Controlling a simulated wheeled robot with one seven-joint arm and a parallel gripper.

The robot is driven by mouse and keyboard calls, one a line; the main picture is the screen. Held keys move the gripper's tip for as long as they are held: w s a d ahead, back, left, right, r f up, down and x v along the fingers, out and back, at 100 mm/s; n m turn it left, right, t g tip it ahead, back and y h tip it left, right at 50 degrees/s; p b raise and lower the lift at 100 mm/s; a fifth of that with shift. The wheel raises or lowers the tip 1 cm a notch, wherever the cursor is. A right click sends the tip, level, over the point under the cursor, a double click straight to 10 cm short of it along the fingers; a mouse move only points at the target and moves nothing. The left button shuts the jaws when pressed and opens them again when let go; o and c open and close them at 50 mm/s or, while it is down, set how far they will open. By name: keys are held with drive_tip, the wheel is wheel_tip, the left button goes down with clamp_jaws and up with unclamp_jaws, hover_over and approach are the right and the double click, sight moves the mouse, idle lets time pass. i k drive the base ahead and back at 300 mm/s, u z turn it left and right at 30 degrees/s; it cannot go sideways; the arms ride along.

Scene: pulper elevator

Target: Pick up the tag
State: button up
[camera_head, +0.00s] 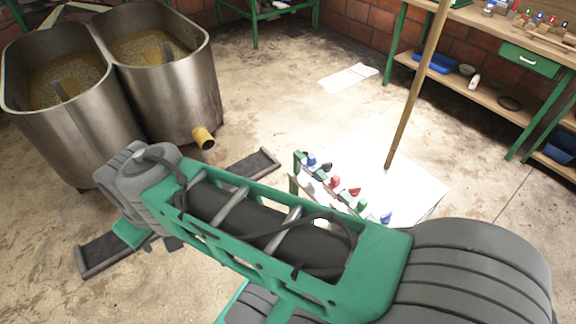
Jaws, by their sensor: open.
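I cannot pick out the tag for certain. Several small coloured pieces, among them a red one (335,182), a blue one (312,160) and a green one (361,205), sit in a row along a narrow rack (295,184) right of centre. They are too small to tell whether one is a tag. My green and grey arm crosses the foreground, in front of the rack's lower part. I cannot make out my gripper's fingers; the arm may hide them.
Two joined metal tanks (165,95) stand at the left, with a yellow spout (203,137). A wooden pole (415,85) rises by a white panel (415,185). A workbench (475,90) with shelf items stands at the right. A white sheet (348,77) lies on open floor.

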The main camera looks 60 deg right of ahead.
sight(308, 164)
drive_tip(key=u, duration=0.35)
drive_tip(key=i, duration=0.9)
drive_tip(key=z, duration=3.3)
drive_tip(key=i, duration=0.5)
drive_tip(key=z, duration=0.3)
drive_tip(key=k, duration=0.4)
drive_tip(key=u, duration=1.75)
drive_tip(key=i, duration=0.5)
drive_tip(key=z, duration=0.05)
